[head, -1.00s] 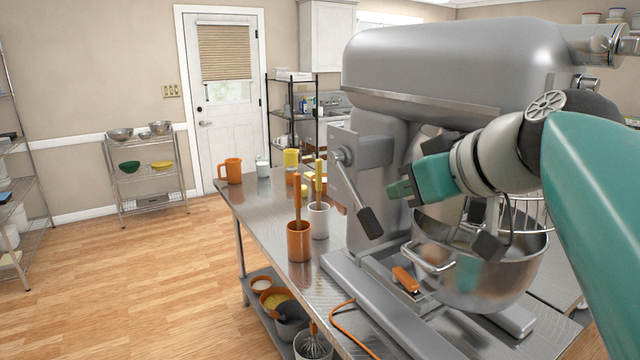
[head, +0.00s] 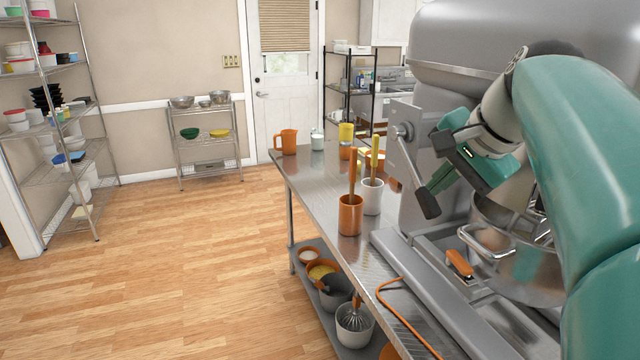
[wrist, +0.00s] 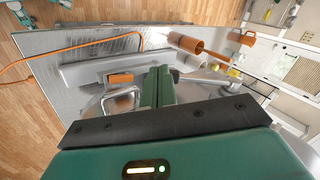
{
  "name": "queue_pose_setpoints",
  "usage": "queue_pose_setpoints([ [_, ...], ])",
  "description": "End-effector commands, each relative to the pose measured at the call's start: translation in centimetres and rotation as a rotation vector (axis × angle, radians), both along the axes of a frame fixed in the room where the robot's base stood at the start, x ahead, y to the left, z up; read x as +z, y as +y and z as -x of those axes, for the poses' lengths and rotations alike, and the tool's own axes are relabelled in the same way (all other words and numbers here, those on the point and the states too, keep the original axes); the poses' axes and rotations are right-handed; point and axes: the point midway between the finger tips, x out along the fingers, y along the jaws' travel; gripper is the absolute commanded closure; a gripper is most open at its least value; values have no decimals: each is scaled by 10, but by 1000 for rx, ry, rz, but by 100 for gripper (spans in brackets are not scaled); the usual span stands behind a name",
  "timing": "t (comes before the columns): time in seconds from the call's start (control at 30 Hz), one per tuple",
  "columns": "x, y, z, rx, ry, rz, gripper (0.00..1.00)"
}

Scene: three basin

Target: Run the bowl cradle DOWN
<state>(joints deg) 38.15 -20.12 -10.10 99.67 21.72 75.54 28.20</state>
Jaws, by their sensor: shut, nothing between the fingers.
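The big grey stand mixer (head: 465,50) stands on the steel table. Its side lever (head: 411,160) slants down and to the right from a round pivot and ends in a black grip (head: 427,203). The steel bowl (head: 530,268) hangs low under the mixer head, partly hidden by my arm; its wire handle also shows in the wrist view (wrist: 121,103). My green gripper (head: 432,191) is shut and empty, pointing down and left just right of the lever's grip. I cannot tell whether they touch. The shut fingers also show in the wrist view (wrist: 159,84).
An orange cup (head: 350,217) and a white cup (head: 372,198) holding tools stand left of the mixer. An orange-handled object (head: 460,263) lies by its base, and an orange cord (head: 392,312) crosses the table. The wooden floor (head: 190,270) at left is clear.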

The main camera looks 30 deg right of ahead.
Motion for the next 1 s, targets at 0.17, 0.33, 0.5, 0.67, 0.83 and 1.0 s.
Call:
queue_pose_setpoints([
  [0.17,29,-44,17,-182,-32,-94,100],
  [0.33,43,-65,28,-277,-51,-149,100],
  [0.5,34,-66,21,-282,-52,-153,100],
  [0.67,12,-68,5,-281,-51,-154,100],
  [0.83,-15,-70,-16,-280,-51,-154,100],
  [1.0,-42,-73,-35,-281,-51,-154,100],
])
